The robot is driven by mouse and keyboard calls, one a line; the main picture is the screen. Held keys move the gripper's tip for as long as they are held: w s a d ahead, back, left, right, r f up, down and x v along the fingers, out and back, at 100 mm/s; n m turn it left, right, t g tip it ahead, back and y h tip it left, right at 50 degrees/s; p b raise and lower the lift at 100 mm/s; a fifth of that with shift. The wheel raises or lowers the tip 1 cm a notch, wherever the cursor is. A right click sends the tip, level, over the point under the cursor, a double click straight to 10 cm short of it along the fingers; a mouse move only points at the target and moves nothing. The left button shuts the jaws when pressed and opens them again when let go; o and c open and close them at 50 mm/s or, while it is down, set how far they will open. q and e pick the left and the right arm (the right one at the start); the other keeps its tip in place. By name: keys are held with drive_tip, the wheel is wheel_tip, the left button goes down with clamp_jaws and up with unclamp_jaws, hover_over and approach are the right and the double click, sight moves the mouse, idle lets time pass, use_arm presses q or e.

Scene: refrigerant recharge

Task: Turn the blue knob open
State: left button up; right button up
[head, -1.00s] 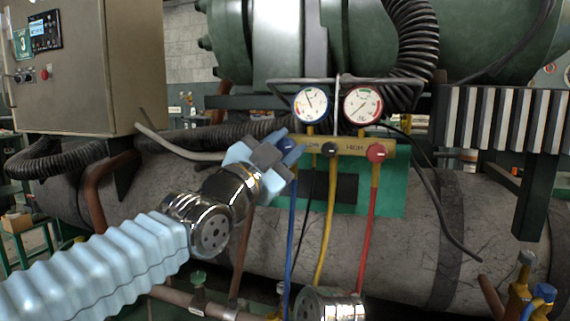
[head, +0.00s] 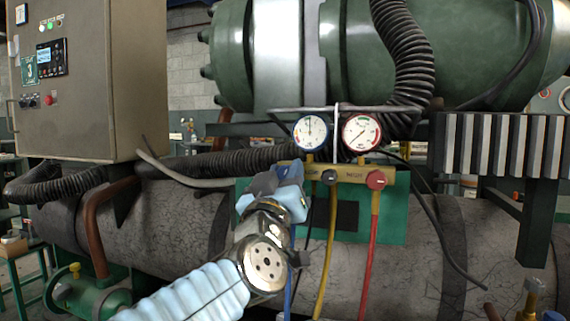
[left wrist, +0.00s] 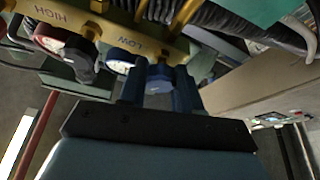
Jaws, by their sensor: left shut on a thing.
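My left gripper (head: 277,181) is at the left end of the brass gauge manifold (head: 350,173), under the LOW label. It is shut on the blue knob (left wrist: 159,76). In the left wrist view the knob sits between the two dark blue fingers, against the manifold body. In the head view the gripper hides most or all of the knob. The blue-rimmed gauge (head: 310,131) and the red-rimmed gauge (head: 361,132) stand above the manifold. My right gripper is not in view.
A black knob (head: 329,177) and a red knob (head: 376,180) sit on the manifold to the right of the gripper. A yellow hose (head: 328,250) and a red hose (head: 369,245) hang below. A control cabinet (head: 105,100) stands at the left.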

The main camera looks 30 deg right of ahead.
use_arm(q)
drive_tip(key=n+y+p, duration=0.1)
drive_tip(key=n+p, duration=0.1)
drive_tip(key=n, duration=0.1)
drive_tip(key=n+t+y+p, duration=0.1)
drive_tip(key=n+y, duration=0.1)
drive_tip(key=n, duration=0.2)
drive_tip(key=shift+r+p, duration=0.1)
drive_tip(key=shift+p, duration=0.3)
drive_tip(key=shift+n+y+p, duration=0.6)
drive_tip(key=shift+n, duration=0.5)
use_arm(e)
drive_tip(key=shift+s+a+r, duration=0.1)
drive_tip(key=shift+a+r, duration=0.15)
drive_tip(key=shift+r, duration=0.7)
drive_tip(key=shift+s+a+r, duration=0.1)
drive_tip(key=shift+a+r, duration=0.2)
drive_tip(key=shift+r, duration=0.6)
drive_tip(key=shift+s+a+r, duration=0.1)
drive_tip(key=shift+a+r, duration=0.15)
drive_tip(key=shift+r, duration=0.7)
use_arm(q)
drive_tip(key=o, duration=1)
drive_tip(key=shift+o, duration=0.2)
